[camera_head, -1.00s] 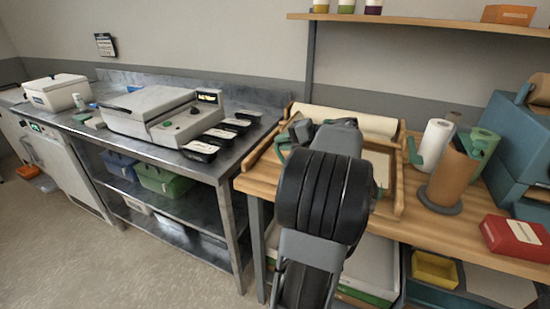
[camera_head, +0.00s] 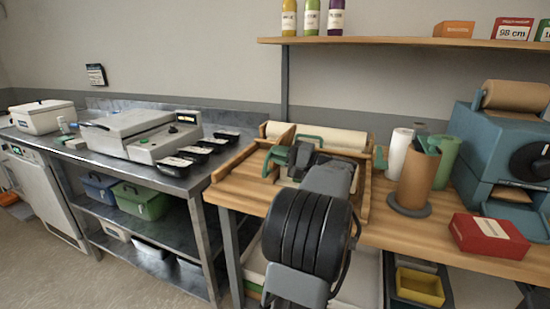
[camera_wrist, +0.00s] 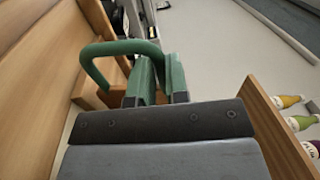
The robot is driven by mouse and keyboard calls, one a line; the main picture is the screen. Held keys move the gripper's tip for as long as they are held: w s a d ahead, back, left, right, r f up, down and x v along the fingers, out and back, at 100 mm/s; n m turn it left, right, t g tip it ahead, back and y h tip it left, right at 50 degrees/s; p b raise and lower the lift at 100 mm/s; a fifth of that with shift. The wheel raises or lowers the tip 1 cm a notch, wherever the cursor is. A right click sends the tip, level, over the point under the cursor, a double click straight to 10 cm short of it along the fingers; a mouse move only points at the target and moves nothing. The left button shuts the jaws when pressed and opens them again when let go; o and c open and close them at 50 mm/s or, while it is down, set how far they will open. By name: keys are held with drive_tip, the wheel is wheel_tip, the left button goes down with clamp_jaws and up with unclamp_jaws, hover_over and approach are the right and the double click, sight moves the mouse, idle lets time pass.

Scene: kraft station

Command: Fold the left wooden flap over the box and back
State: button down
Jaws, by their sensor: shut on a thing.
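The wooden folding station (camera_head: 238,186) stands on the table. Its left flap (camera_head: 284,143) is tilted up off the board in the head view. My gripper (camera_head: 290,156) is at this flap, shut on its green handle (camera_head: 312,137). In the wrist view the green handle (camera_wrist: 95,57) loops out to the left from between my gripper's fingers (camera_wrist: 160,78). A second green handle (camera_head: 380,157) is at the station's right side. My arm covers the station's middle, so I cannot make out the box.
A brown paper roll (camera_head: 417,180) on a dark base, a white roll (camera_head: 399,150) and a red box (camera_head: 489,235) stand to the right. A shelf (camera_head: 420,40) with bottles hangs above. A steel bench (camera_head: 168,187) with black trays adjoins on the left.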

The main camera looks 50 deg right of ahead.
drive_tip(key=shift+s+f, duration=0.25)
drive_tip(key=shift+f, duration=0.55)
drive_tip(key=c, duration=1.3)
unclamp_jaws()
drive_tip(key=shift+w, duration=0.15)
drive_tip(key=shift+c, duration=0.2)
drive_tip(key=shift+o, duration=1.1)
drive_tip(key=shift+d+r, duration=0.1)
drive_tip(key=shift+r, duration=0.15)
drive_tip(key=v, duration=1.4)
drive_tip(key=shift+p, duration=0.3)
